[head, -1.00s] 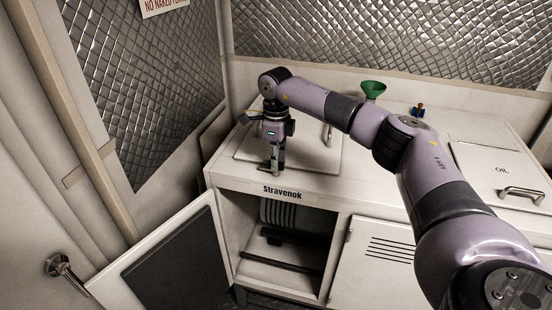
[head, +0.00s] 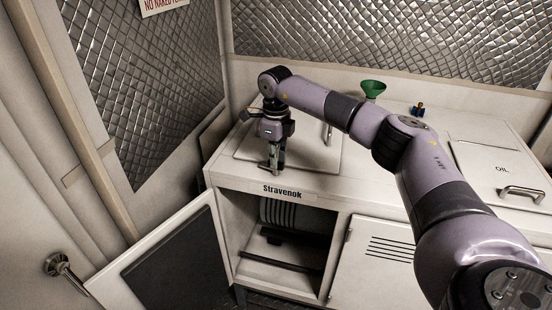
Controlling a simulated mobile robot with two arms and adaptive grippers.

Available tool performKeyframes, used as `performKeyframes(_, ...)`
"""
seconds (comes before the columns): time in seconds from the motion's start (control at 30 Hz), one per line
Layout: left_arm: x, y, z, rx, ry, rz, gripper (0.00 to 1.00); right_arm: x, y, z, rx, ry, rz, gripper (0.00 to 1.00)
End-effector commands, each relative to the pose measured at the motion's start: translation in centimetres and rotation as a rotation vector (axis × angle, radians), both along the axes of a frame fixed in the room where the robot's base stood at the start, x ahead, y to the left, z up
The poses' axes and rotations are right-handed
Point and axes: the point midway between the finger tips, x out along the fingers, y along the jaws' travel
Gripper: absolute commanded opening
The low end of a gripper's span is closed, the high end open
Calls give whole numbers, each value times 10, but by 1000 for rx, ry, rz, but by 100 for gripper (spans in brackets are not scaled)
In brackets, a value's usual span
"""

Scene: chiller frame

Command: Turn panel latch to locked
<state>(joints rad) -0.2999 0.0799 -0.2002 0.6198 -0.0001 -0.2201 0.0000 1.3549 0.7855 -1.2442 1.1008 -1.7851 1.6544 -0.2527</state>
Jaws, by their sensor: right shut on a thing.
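My right gripper (head: 274,168) points down at the front edge of the cabinet top, above the Stravenok label. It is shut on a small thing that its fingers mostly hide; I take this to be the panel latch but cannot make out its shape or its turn. A square white panel (head: 312,152) lies in the cabinet top behind and beside the gripper, with a handle at its right side. My left gripper is not in view.
The white cabinet (head: 330,190) has its left door (head: 165,265) swung open, showing a dark interior. A green funnel (head: 373,88) and a small brass-and-blue fitting (head: 418,109) stand at the back. The OIL lid (head: 500,168) is at right. Quilted metal walls close off the back and left.

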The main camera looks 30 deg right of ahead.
Motion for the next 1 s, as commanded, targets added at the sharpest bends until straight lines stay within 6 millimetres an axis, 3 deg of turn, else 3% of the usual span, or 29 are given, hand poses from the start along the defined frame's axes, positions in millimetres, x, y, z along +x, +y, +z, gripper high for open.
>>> performKeyframes(1.0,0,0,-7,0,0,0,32,1,0,1,1,-4,-952,0)
